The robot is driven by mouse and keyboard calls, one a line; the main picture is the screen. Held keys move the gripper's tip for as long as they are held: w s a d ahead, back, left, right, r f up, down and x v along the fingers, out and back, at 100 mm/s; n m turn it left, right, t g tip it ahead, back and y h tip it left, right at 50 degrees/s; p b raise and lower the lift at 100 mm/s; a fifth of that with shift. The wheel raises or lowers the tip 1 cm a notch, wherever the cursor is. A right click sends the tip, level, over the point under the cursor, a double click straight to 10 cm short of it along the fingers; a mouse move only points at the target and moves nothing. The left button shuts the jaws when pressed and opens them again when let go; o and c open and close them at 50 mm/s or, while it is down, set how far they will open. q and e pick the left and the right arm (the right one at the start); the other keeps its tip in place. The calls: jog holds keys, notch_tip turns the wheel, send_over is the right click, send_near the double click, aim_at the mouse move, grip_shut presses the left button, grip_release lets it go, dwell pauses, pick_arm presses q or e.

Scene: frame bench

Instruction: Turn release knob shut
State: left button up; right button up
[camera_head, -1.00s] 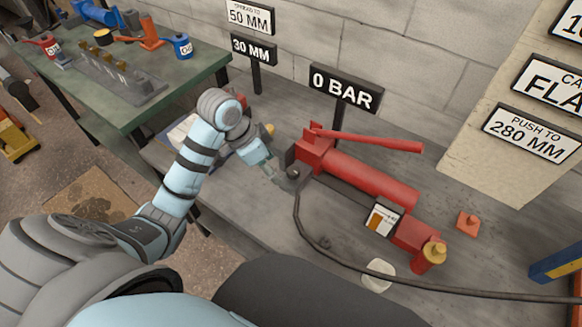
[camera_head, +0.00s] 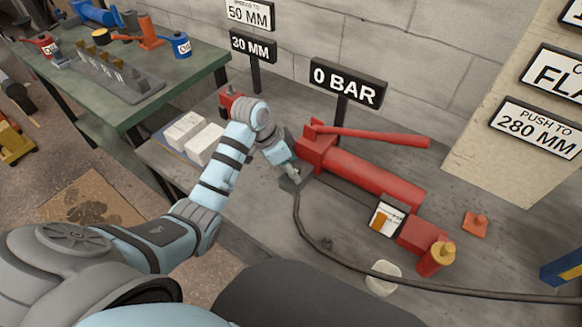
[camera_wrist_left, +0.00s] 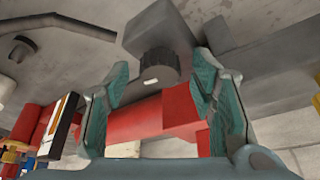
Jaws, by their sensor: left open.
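The red hand pump (camera_head: 370,175) lies on the grey bench with its long red handle (camera_head: 375,137) above it. In the left wrist view, the dark ribbed release knob (camera_wrist_left: 157,65) with a small white mark sits at the end of the red pump body (camera_wrist_left: 150,122). My left gripper (camera_head: 290,172) is at the pump's left end. In the wrist view its two teal fingers (camera_wrist_left: 160,80) are open, one on each side of the knob; contact cannot be told. In the head view the knob is hidden or too small to make out. My right gripper does not show.
A black hose (camera_head: 312,236) runs from the pump's left end along the bench front. A "0 BAR" sign (camera_head: 346,83) stands behind the pump. White blocks (camera_head: 195,138) lie to the left.

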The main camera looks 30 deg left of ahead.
pick_arm(q)
jog(key=c, duration=1.1)
jog(key=shift+c, duration=0.2)
jog(key=shift+r, duration=0.1)
